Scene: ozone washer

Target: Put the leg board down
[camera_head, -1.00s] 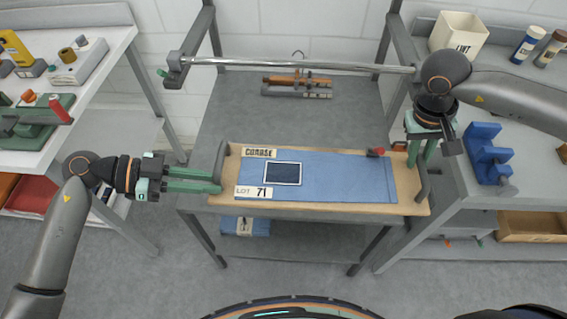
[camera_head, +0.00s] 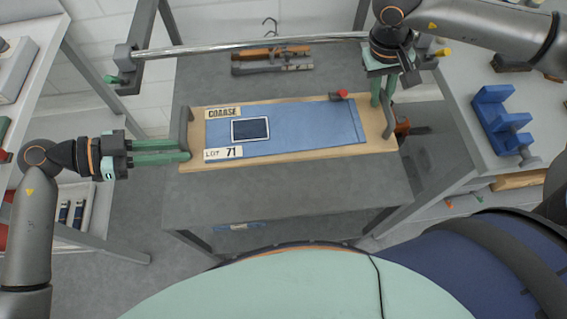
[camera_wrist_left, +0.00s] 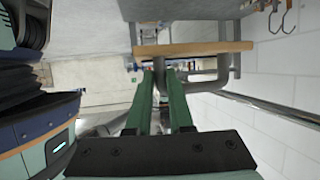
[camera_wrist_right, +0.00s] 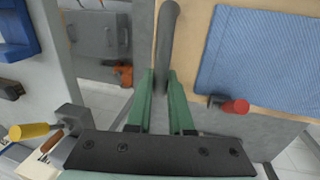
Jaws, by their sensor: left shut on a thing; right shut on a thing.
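The leg board (camera_head: 375,145) is a wooden board with a blue cloth (camera_head: 300,125) on it, a dark framed patch and labels reading COARSE and LOT 71. It lies flat over the grey table (camera_head: 300,185); I cannot tell whether it touches the top. My left gripper (camera_head: 186,151) is shut on the grey handle at its left end; that handle also shows in the left wrist view (camera_wrist_left: 205,84). My right gripper (camera_head: 383,92) is shut on the right-end handle, which shows in the right wrist view (camera_wrist_right: 166,35).
A metal rail (camera_head: 250,45) crosses behind the board. A red-knobbed clip (camera_head: 340,95) sits at the board's far edge. A blue bracket (camera_head: 500,120) stands on the right bench; a shelf unit is at left. Bare table shows before the board.

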